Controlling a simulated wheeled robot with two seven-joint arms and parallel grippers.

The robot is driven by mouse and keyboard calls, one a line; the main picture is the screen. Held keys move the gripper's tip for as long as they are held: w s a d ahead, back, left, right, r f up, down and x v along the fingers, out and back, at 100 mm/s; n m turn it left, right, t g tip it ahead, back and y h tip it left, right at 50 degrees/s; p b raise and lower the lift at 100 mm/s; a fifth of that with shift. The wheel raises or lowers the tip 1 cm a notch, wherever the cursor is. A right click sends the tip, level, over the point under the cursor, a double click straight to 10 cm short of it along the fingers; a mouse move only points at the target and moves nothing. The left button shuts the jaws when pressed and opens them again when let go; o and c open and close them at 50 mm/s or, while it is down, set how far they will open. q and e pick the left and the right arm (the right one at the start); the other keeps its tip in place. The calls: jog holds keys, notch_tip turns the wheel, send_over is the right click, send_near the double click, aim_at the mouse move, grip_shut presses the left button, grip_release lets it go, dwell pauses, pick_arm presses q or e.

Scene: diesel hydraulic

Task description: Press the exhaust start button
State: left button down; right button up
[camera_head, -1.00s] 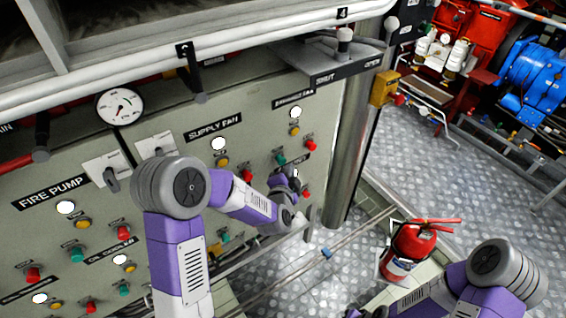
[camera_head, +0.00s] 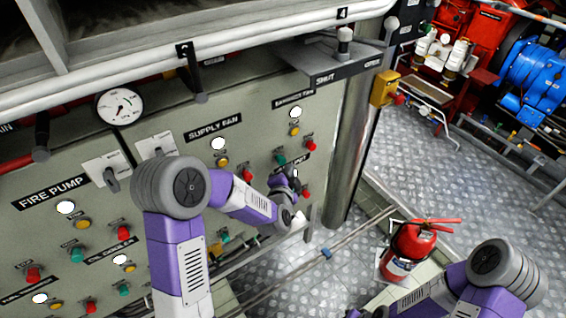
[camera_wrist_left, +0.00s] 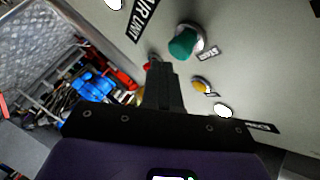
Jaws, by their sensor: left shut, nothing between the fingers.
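The exhaust fan group is at the right end of the grey panel, under its black label (camera_head: 294,99). Its green start button (camera_head: 280,159) sits at the lower left of the group, with a red button (camera_head: 311,145) to its right. My left gripper (camera_head: 291,172) is shut and empty, just below these buttons in the head view. In the left wrist view, the green button (camera_wrist_left: 184,42), beside a START tag, is just beyond and right of the shut fingertips (camera_wrist_left: 158,66). I cannot tell whether they touch the panel. My right gripper (camera_head: 367,313) is partly cut off at the bottom edge.
A yellow lamp (camera_head: 295,130) and a white lamp (camera_head: 296,112) sit above the exhaust buttons. The supply fan group (camera_head: 212,127) is to the left. A metal pillar (camera_head: 350,165) stands right of the panel, and a fire extinguisher (camera_head: 413,240) stands on the floor beyond.

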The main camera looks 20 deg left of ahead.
dwell(0.7)
pick_arm(q)
jog(key=shift+w+a, duration=0.3)
jog(key=shift+a, duration=0.05)
jog(key=shift+w+a, duration=0.3)
jog(key=shift+a, duration=0.15)
dwell(0.7)
jog(key=shift+s+d+b, duration=0.3)
jog(key=shift+s+d, duration=0.3)
jog(key=shift+d, duration=0.15)
jog(key=s+d, duration=0.1)
jog(key=d, duration=0.1)
jog(key=s+d, duration=0.2)
dwell(0.6)
dwell(0.6)
